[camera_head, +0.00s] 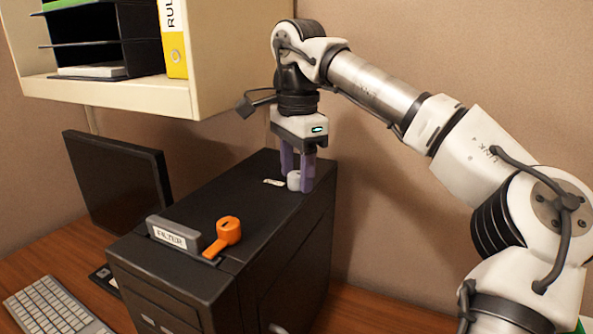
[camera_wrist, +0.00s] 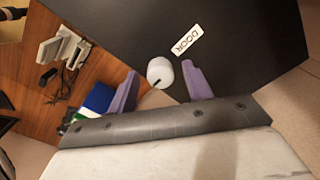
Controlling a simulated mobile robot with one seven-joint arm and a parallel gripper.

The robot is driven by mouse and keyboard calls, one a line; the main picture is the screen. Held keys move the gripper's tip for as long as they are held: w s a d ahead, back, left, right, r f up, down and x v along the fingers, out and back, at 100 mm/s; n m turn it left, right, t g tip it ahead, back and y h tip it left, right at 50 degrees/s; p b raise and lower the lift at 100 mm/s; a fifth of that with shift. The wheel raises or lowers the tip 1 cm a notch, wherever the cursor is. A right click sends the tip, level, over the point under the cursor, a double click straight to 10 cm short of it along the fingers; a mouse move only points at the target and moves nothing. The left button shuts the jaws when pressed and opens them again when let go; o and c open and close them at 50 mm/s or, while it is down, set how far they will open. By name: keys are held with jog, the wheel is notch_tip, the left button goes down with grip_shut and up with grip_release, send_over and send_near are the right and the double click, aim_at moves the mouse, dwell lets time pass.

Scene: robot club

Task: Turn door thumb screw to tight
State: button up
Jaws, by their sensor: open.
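The door thumb screw is a small white knob (camera_head: 294,180) on top of the black case (camera_head: 255,215), near its back right edge. It also shows in the wrist view (camera_wrist: 160,71), with a dark slot or mark on its side, beside a white label reading DOOR (camera_wrist: 187,40). My gripper (camera_head: 298,186) points straight down over the case. Its two purple fingers are open, one on each side of the knob. In the wrist view the gripper (camera_wrist: 160,88) has the knob between its fingers, closer to the right one; I cannot tell whether they touch.
An orange lever (camera_head: 228,232) and a grey FILTER tab (camera_head: 174,236) stand on the case's front part. A monitor (camera_head: 118,180) and keyboard (camera_head: 50,305) are at the left. A shelf (camera_head: 110,95) hangs above left, and a wall stands behind.

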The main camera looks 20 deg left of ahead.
jog(key=shift+f, duration=0.1)
jog(key=c, duration=1)
jog(key=shift+o, duration=0.2)
jog(key=m+p, duration=0.2)
jog(key=m, duration=0.1)
jog(key=shift+m, duration=0.4)
jog(key=m+p, duration=0.1)
jog(key=m, duration=0.3)
jog(key=shift+p, duration=0.4)
jog(key=m, duration=0.5)
jog(key=shift+p, duration=0.3)
jog(key=shift+a+m, duration=0.1)
jog(key=shift+m, duration=2.5)
